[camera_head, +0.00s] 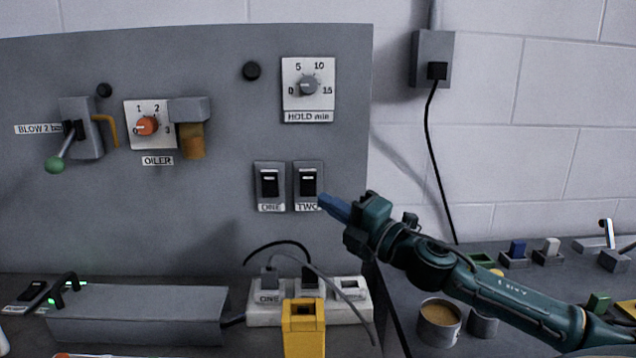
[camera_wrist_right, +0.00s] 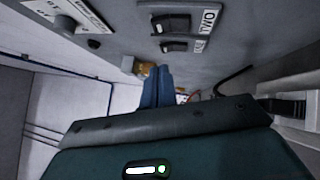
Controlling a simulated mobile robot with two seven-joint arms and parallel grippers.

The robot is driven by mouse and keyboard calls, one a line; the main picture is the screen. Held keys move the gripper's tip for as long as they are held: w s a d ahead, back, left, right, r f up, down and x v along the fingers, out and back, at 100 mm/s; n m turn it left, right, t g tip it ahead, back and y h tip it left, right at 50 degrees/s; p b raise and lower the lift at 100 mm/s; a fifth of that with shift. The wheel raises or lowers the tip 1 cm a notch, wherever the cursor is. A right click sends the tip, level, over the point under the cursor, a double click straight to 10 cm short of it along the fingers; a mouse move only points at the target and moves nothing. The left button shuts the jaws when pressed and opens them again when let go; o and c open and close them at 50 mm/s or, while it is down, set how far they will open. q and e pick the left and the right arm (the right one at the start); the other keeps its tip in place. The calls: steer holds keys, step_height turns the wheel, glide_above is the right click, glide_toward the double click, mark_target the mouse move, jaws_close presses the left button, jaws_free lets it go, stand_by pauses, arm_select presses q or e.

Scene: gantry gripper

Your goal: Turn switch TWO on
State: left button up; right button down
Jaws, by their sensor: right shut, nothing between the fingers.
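Switch TWO (camera_head: 308,181) is a black rocker on a grey plate, labelled TWO, on the grey panel (camera_head: 215,110). Switch ONE (camera_head: 269,184) sits just left of it and looks alike. My right gripper (camera_head: 324,201) has its blue fingers shut and empty, with the tips at the lower right of switch TWO's plate; I cannot tell whether they touch it. In the right wrist view, switch TWO (camera_wrist_right: 171,24) and switch ONE (camera_wrist_right: 174,46) lie beyond the blue fingertips (camera_wrist_right: 160,72). My left gripper is out of view.
The panel also holds a HOLD dial (camera_head: 308,86), an OILER dial (camera_head: 147,126) and a green-knobbed lever (camera_head: 56,164). Below are a white power strip (camera_head: 262,315), cables, a yellow block (camera_head: 304,331) and a grey box (camera_head: 140,314). A cup (camera_head: 439,322) stands near my right arm.

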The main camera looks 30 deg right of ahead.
mark_target(302, 174)
steer(key=w, duration=0.1)
steer(key=w+r+p, duration=0.1)
steer(key=w, duration=0.1)
steer(key=w+p, duration=0.1)
steer(key=w, duration=0.1)
steer(key=shift+d+r, duration=0.25)
steer(key=shift+r, duration=0.15)
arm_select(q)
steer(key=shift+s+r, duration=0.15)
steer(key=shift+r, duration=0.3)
arm_select(e)
steer(key=shift+w+d, duration=0.35)
steer(key=shift+w, duration=0.25)
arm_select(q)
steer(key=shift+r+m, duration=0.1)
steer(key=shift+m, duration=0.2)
